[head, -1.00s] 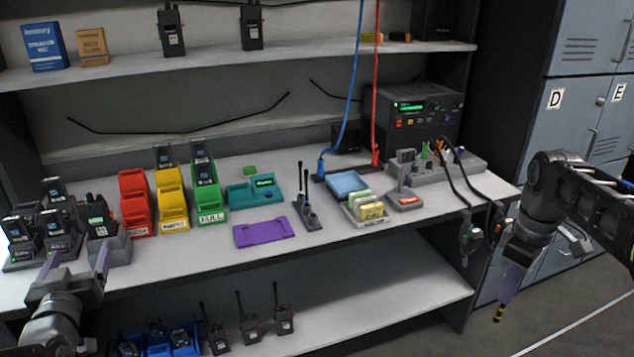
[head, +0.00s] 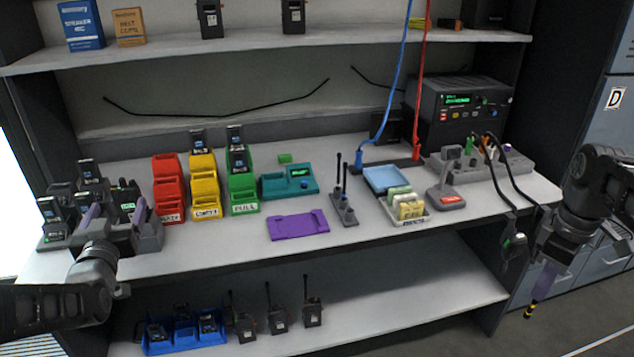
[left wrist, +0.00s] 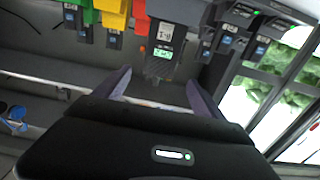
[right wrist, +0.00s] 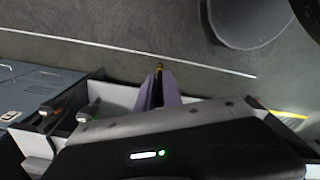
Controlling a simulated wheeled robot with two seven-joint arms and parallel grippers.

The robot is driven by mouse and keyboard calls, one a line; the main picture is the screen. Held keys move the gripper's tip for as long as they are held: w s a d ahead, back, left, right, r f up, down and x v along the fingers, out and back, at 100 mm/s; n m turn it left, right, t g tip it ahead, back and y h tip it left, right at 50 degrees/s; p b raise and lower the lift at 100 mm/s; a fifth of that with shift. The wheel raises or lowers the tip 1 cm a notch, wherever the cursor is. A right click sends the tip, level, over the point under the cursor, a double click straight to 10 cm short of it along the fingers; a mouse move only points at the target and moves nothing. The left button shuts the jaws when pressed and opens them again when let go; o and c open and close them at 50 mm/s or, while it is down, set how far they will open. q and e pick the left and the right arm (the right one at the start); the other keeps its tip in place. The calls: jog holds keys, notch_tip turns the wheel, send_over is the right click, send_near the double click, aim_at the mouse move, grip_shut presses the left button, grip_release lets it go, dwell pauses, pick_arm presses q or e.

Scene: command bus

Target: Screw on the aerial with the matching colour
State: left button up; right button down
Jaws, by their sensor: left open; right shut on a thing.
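My right gripper (head: 545,272) is shut on a thin dark aerial (head: 530,311) with a yellow band near its tip, held pointing down past the bench's right end. In the right wrist view the fingers (right wrist: 160,90) are closed and only the aerial's yellowish tip (right wrist: 159,67) shows. My left gripper (head: 112,222) is open and empty in front of a radio (head: 127,205) in a grey stand at the bench's left end. In the left wrist view that radio (left wrist: 163,55), with a lit green screen, lies ahead between the open fingers (left wrist: 157,85). Its colour mark is unclear.
A grey rack (head: 344,208) with two dark aerials stands mid-bench beside a purple mat (head: 298,224). Red (head: 167,188), yellow (head: 204,185) and green (head: 243,193) bins stand right of the radios. Cables hang at the bench's right end. Several radios stand on the lower shelf.

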aim_at(124, 195)
pick_arm(q)
jog(key=shift+x, duration=1.05)
jog(key=shift+p+x, duration=0.55)
jog(key=shift+x, duration=2.05)
jog(key=shift+d+f, duration=0.15)
jog(key=shift+c, duration=0.4)
grip_shut()
